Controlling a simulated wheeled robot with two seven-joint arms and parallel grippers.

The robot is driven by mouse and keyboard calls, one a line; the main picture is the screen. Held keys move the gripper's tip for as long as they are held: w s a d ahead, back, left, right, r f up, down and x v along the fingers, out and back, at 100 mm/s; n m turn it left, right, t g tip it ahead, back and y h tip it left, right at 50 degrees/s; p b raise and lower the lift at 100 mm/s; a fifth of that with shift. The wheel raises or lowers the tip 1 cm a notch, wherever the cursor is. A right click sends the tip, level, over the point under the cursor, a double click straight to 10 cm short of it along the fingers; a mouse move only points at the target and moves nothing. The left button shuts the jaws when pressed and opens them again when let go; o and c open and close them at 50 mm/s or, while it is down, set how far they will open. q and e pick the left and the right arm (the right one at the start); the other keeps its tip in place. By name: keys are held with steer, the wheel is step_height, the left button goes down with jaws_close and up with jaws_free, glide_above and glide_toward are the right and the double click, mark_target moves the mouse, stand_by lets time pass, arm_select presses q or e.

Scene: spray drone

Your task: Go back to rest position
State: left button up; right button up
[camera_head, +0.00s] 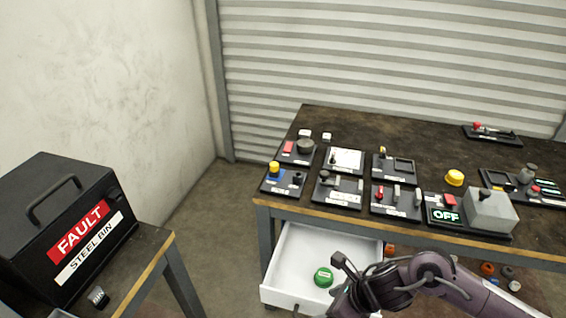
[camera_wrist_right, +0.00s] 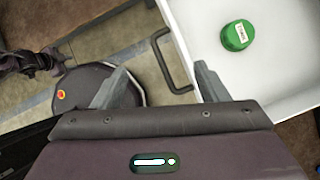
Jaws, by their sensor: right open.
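My right arm comes in from the lower right in the head view, over the front of an open white drawer (camera_head: 283,275). In the right wrist view my right gripper (camera_wrist_right: 160,72) is open, with its two fingers apart and nothing between them. The drawer's dark handle (camera_wrist_right: 172,62) shows beyond the fingers, apart from any grip that I can make out. A green round cap with a label (camera_head: 323,277) lies in the drawer; it also shows in the right wrist view (camera_wrist_right: 237,35). My left gripper is not in the head view.
A dark workbench (camera_head: 400,130) carries several small panels with knobs and switches, a yellow button (camera_head: 454,178) and a grey box (camera_head: 490,212). A black steel bin marked FAULT (camera_head: 75,235) stands on a side table at left. Bare floor (camera_head: 215,205) lies between.

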steer(key=a+r+m+t, duration=0.2)
steer(key=a+r+m, duration=0.15)
steer(key=m, duration=0.65)
steer(key=a+r+m+t, duration=0.3)
steer(key=r+m, duration=0.1)
steer(key=m, duration=0.6)
steer(key=s+d+f+m+g+h, duration=0.1)
steer(key=s+d+m+g+h, duration=0.15)
steer(key=s+d+m, duration=0.75)
steer(key=s+d+f+m+g+h, duration=0.1)
steer(key=d+f+m+g+h, duration=0.35)
steer(key=m, duration=1.05)
step_height(320, 180, down, 27)
steer(key=s+d+t+y, duration=0.1)
steer(key=s+y, duration=0.1)
arm_select(q)
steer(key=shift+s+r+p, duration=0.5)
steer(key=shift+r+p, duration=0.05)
steer(key=shift+p, duration=0.05)
arm_select(e)
steer(key=s+d+f, duration=0.1)
steer(key=s+f, duration=0.7)
steer(key=s, duration=0.1)
steer(key=s+d+f+g, duration=0.1)
steer(key=s+d+f, duration=0.1)
steer(key=s+f, duration=0.7)
steer(key=shift+s+d+n, duration=0.25)
steer(key=shift+s+n, duration=0.05)
steer(key=shift+s, duration=0.3)
